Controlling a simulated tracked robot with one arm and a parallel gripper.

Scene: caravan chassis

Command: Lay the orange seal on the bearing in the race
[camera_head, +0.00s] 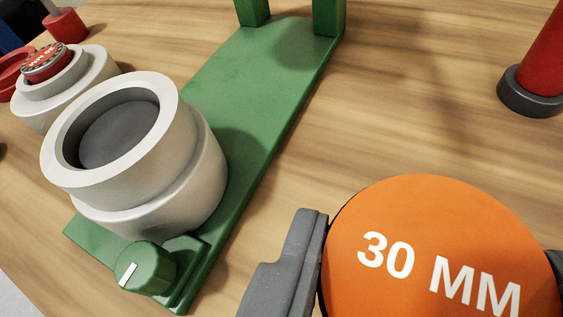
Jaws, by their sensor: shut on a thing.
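The orange seal (450,225), a disc marked "30 MM", is at the lower right, close to the camera. My gripper (436,265) is shut on it, with one grey finger at its left edge and part of the other at its right edge. The white race (178,113), a stepped round housing, stands on a green base (250,80) to the upper left of the seal, apart from it. A dark grey round surface (118,135) lies inside its opening; I cannot tell whether this is the bearing or the floor.
A green knob (148,268) with a white mark sits at the base's near end. Green posts (328,15) rise at its far end. Another white housing (88,75) with a red-topped labelled part (46,62) stands at left. A red cylinder with a dark foot (530,92) is at right.

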